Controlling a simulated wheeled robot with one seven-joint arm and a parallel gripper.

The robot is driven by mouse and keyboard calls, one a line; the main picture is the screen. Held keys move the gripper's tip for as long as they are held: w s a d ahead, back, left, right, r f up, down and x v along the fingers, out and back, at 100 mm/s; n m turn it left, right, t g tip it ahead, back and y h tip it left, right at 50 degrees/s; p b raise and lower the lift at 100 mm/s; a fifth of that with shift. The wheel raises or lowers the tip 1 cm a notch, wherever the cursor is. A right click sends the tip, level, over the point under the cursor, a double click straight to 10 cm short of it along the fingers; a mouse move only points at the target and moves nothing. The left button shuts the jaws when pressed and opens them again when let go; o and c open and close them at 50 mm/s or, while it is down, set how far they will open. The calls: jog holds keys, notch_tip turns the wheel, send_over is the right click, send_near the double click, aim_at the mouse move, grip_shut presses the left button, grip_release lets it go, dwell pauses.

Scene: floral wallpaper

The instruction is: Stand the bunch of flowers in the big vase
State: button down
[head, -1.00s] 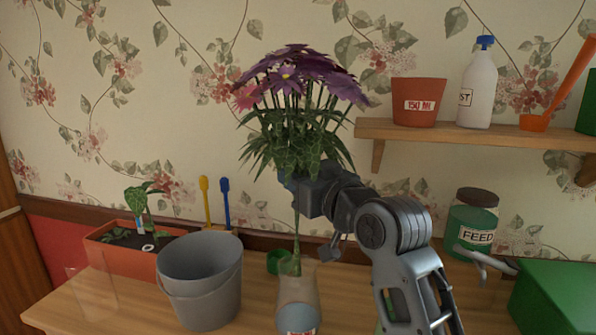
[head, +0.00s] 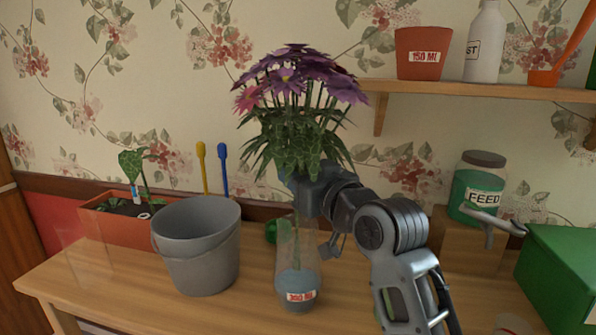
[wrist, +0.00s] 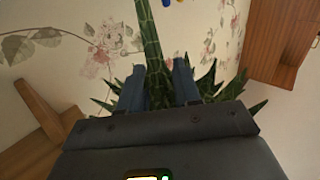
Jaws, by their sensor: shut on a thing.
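The bunch of purple and pink flowers (head: 300,95) is upright in my gripper (head: 296,183), which is shut on it below the leaves. In the wrist view the green stem (wrist: 150,35) runs up between the fingers of my gripper (wrist: 159,85). The clear vase (head: 284,262), with bluish contents and a red-and-white ML label, stands on the table directly below the bunch. The lower stem (head: 296,240) overlaps the upper part of the vase and looks inside it, though the glass makes its depth hard to judge. The flower heads stay well above the rim.
A grey bucket (head: 198,262) stands just left of the vase, with an orange planter (head: 105,226) behind it. A feed jar (head: 479,190) and green box (head: 560,275) are at right. The wall shelf (head: 470,89) holds a pot and bottle. A small green object (head: 271,232) is behind the vase.

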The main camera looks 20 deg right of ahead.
notch_tip(320, 180, down, 7)
jog(key=b, duration=0.4)
dwell(0.4)
jog(key=c, duration=0.7)
grip_release()
jog(key=shift+s+d+b, duration=0.15)
jog(key=shift+s+d, duration=0.05)
jog(key=shift+s, duration=1.1)
jog(key=shift+s+d+b, duration=0.15)
jog(key=shift+s+d, duration=0.05)
jog(key=shift+s, duration=1.05)
jog(key=shift+s+d+b, duration=0.15)
jog(key=shift+s+d, duration=0.05)
jog(key=shift+s, duration=1.1)
